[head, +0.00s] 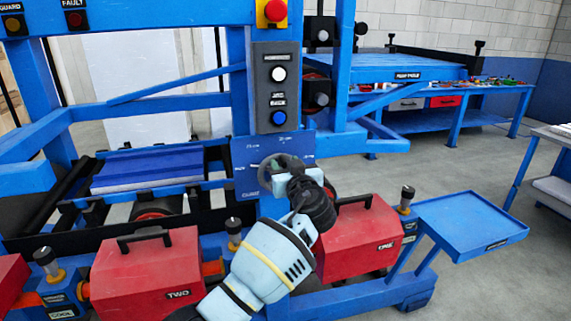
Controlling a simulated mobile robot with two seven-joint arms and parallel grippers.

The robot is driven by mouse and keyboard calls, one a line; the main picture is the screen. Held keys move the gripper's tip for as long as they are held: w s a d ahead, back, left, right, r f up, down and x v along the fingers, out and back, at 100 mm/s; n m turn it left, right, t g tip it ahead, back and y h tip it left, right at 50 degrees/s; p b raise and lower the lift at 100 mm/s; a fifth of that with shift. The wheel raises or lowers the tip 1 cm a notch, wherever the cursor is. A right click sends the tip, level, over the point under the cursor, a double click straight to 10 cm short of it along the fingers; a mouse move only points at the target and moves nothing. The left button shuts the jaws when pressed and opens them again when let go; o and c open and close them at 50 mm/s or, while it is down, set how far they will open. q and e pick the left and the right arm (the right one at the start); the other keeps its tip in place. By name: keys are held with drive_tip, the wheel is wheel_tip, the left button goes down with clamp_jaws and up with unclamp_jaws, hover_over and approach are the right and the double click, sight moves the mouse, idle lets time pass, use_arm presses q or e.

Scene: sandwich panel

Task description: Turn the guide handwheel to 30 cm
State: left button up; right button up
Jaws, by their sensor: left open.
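The blue guide panel (243,152) is on the machine's post, below the button box, with small white marks around its dial. They are too small to read surely. The dark guide handwheel (268,163) is in front of this panel, mostly hidden behind my left gripper. My left gripper (285,170) is open at the handwheel, its light blue and black body covering the wheel's right and lower parts. I cannot tell whether its fingers touch the rim. The wheel's pointer setting cannot be made out. My right gripper is out of view.
A button box (277,88) with white and blue buttons and a red emergency knob (275,11) are above the panel. Red boxes TWO (146,277) and ONE (357,243) flank my arm below. A blue tray (468,222) is at right. Open floor is beyond it.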

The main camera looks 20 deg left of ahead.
use_arm(q)
drive_tip(key=shift+w+a, duration=0.25)
drive_tip(key=shift+w, duration=0.05)
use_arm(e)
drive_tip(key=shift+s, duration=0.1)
use_arm(q)
clamp_jaws()
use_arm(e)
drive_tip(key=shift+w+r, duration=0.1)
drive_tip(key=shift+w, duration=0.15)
use_arm(q)
drive_tip(key=shift+d+f+m, duration=0.1)
drive_tip(key=shift+d+m, duration=0.05)
drive_tip(key=shift+m, duration=0.15)
drive_tip(key=w+d+f+m, duration=0.2)
drive_tip(key=f+m, duration=0.4)
drive_tip(key=m, duration=1.2)
drive_tip(key=shift+w+d+f+m+b, duration=0.2)
drive_tip(key=shift+d+m+b, duration=0.2)
drive_tip(key=shift+d, duration=0.25)
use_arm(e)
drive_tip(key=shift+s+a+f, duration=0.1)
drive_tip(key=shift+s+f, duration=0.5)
use_arm(q)
drive_tip(key=shift+f, duration=0.1)
